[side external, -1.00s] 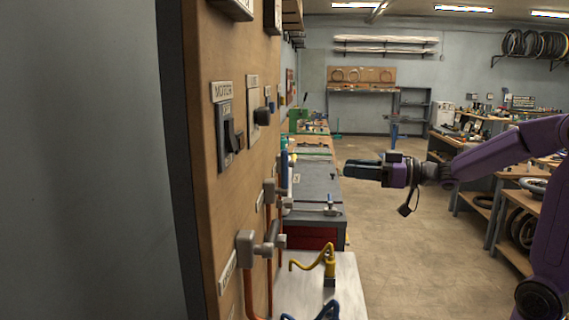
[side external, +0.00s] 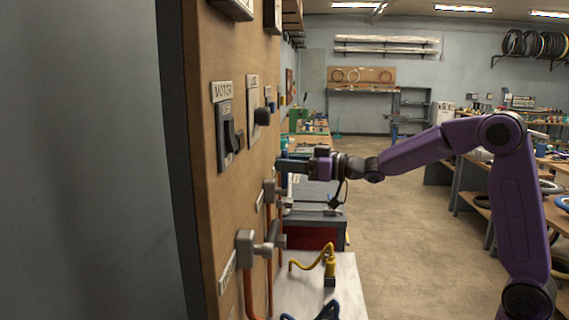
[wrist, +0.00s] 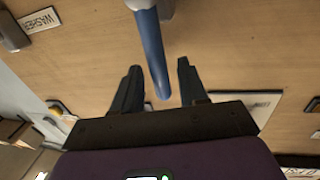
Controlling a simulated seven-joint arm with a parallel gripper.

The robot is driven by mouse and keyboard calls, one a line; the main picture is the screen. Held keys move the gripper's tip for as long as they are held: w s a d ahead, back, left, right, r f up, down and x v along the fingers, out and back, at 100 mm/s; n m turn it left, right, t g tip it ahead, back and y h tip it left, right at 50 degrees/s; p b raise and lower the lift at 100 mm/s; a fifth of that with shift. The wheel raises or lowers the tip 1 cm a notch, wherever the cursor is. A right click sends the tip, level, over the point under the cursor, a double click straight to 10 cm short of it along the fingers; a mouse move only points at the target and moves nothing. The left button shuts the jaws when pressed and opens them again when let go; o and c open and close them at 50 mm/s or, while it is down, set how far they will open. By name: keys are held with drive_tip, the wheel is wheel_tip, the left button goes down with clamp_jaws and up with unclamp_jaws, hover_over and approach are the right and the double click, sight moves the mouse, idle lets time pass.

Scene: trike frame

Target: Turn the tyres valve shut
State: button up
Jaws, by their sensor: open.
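A blue valve lever (wrist: 152,50) shows in the wrist view, running down from the wooden panel's pipework between my two fingers. My gripper (wrist: 159,66) is open, with one finger on each side of the lever and gaps showing on both sides. In the side view my gripper (side external: 281,165) is up close to the panel, and the lever is mostly hidden there.
A "WASHER" label (wrist: 39,20) sits on the panel. The wooden panel (side external: 245,60) also carries a "MOTOR" switch (side external: 229,138) and grey valve bodies (side external: 246,247) on copper pipes. A yellow hook-shaped thing (side external: 328,262) stands on the bench below. The floor behind is clear.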

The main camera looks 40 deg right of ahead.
drive_tip(key=shift+w+a, duration=0.4)
drive_tip(key=shift+w, duration=0.15)
clamp_jaws()
